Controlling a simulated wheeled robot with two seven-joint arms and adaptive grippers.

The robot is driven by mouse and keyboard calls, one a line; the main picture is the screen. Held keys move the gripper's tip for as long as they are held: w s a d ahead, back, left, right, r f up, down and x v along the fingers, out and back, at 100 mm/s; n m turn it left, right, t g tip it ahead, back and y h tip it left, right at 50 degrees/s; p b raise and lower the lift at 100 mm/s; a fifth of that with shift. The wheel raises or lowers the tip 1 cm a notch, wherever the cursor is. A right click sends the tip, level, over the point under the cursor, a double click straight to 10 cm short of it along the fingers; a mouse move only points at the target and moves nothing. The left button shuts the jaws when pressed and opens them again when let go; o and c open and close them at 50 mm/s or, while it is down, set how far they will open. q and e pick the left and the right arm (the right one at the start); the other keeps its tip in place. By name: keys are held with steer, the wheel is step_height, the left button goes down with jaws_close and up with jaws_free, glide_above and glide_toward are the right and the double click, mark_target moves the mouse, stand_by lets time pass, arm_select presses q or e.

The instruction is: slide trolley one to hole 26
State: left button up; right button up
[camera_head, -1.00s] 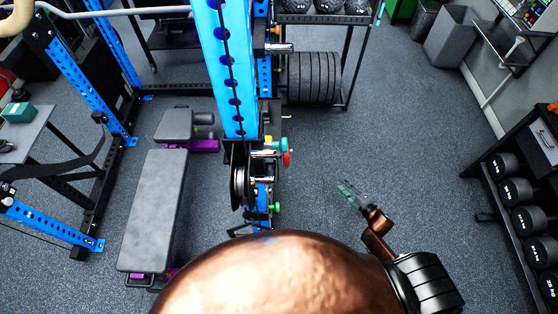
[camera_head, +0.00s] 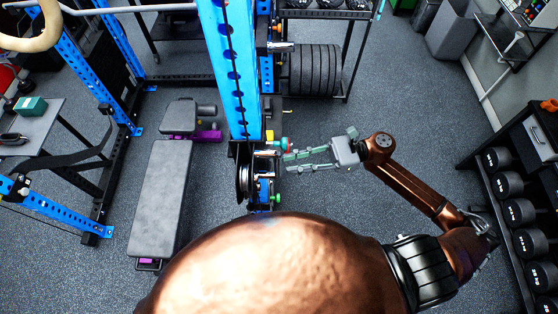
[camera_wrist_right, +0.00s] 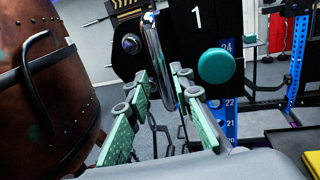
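Trolley one is the black carriage marked "1" (camera_wrist_right: 196,38) on the blue numbered upright (camera_wrist_right: 229,120) in the right wrist view. A round teal knob (camera_wrist_right: 217,66) sticks out of its face. Numbers 24, 22, 21 and 20 are readable on the upright; 26 is not visible. In the head view the trolley (camera_head: 246,160) sits low on the blue upright (camera_head: 232,75). My right gripper (camera_head: 286,161) is open beside it, fingers pointing left. In the wrist view its green fingers (camera_wrist_right: 161,82) are apart, with a shiny metal bar (camera_wrist_right: 155,50) in line between them; contact is unclear. My left gripper is not visible.
A grey bench (camera_head: 160,200) stands left of the upright. Weight plates (camera_head: 315,70) hang behind the trolley. A dumbbell rack (camera_head: 515,205) stands at the right. The floor (camera_head: 395,105) between is clear. A beige ring (camera_head: 32,40) hangs at upper left.

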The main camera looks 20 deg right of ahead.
mark_target(279, 165)
steer(key=a, duration=0.2)
steer(key=a+p, duration=0.1)
steer(key=shift+w+a+r, duration=0.15)
steer(key=shift+w+a, duration=0.05)
steer(key=shift+a, duration=0.2)
steer(key=shift+a+p, duration=0.3)
steer(key=shift+a, duration=0.1)
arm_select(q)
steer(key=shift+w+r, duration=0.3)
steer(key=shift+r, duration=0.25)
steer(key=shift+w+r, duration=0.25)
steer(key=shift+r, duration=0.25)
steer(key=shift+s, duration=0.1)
arm_select(e)
jaws_close()
